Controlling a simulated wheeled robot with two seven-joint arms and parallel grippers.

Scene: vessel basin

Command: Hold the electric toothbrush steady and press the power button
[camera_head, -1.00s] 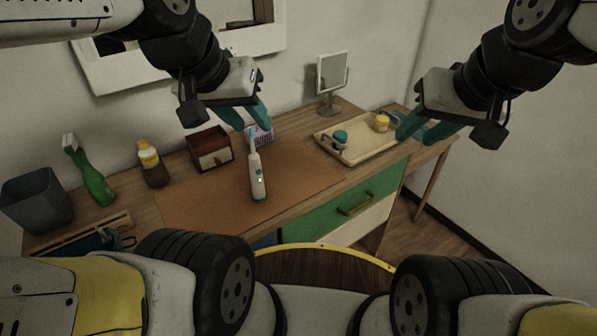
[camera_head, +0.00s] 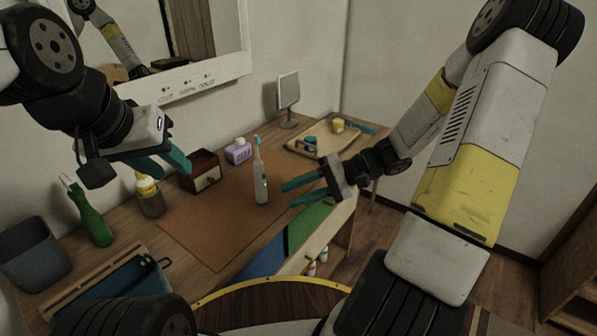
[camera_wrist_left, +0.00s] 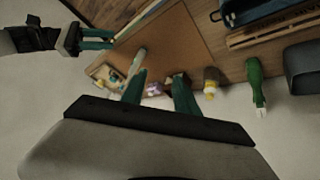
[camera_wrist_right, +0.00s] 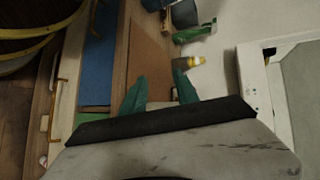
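The electric toothbrush (camera_head: 261,183), white with a teal head and a button on its front, stands upright on the brown mat (camera_head: 215,228). My right gripper (camera_head: 287,195) is open and empty, close to the right of the toothbrush with its fingers pointing towards it; I see no contact. My left gripper (camera_head: 178,172) is open and empty, higher up and left of the toothbrush. In the left wrist view a pale slim shape, likely the toothbrush (camera_wrist_left: 138,58), shows just beyond one finger. The right wrist view does not show it clearly.
A wooden drawer box (camera_head: 205,172) and a purple-white bottle (camera_head: 238,151) stand behind the mat. A yellow-capped bottle (camera_head: 150,198), green spray bottle (camera_head: 92,218) and grey bin (camera_head: 35,257) stand left. A tray (camera_head: 300,147) with jars and a mirror (camera_head: 288,92) are at the back right.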

